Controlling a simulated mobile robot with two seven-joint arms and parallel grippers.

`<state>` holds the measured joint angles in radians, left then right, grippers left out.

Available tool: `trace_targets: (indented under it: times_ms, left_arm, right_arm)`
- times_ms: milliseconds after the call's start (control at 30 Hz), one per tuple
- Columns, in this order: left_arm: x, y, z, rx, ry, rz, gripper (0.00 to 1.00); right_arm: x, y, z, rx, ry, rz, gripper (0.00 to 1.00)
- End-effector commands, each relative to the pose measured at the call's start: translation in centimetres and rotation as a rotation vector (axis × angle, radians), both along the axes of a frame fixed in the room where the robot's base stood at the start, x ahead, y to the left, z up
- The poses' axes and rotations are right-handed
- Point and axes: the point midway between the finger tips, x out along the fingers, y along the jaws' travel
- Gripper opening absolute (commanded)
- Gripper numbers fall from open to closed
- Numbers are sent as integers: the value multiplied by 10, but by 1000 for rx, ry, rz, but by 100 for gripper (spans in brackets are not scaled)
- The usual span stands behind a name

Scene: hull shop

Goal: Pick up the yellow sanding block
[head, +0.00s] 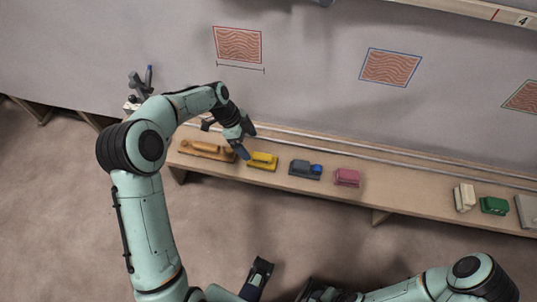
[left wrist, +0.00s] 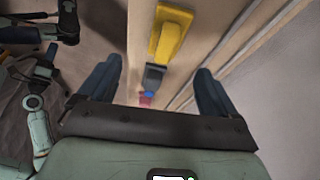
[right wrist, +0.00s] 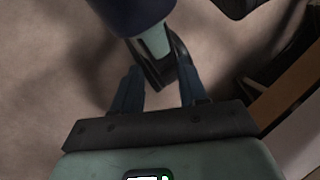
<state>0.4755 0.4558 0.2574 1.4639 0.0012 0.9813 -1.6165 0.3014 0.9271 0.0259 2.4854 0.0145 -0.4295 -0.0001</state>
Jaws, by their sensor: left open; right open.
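The yellow sanding block (head: 262,160) rests on the wooden shelf, between an orange-brown plane-like tool and a grey block with a blue part. My left gripper (head: 246,143) is open and empty, just above and to the left of the yellow block. In the left wrist view, the yellow block (left wrist: 172,36) lies beyond the open fingers, near the top middle, apart from them. My right gripper (right wrist: 158,80) is open, low over the floor and away from the shelf; part of my own body shows close in front of it.
The wooden shelf (head: 400,197) runs along the wall, with rails behind. On it are the orange-brown tool (head: 207,150), the grey block (head: 302,169), a pink block (head: 347,177), a cream block (head: 465,197) and a green block (head: 494,205). Floor in front is clear.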

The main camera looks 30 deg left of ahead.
Motion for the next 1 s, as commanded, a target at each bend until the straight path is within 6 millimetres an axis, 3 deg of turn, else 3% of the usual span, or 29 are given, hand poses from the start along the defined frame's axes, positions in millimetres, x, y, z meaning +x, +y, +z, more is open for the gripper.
trace_targets:
  times_ms: [167,500,833,1000]
  left_arm:
    - [3,4,6,6,-25,-63,92]
    - [8,-20,-50,4,-24,-62,92]
    - [11,-29,-71,6,-26,-62,92]
    - [15,-42,-94,5,-24,-63,92]
  right_arm:
    - [0,0,-6,-1,-2,-1,43]
    - [5,-1,-14,-5,-17,-5,43]
    - [10,-3,-18,-10,-30,-10,43]
    - [16,-6,-24,-18,-47,-18,43]
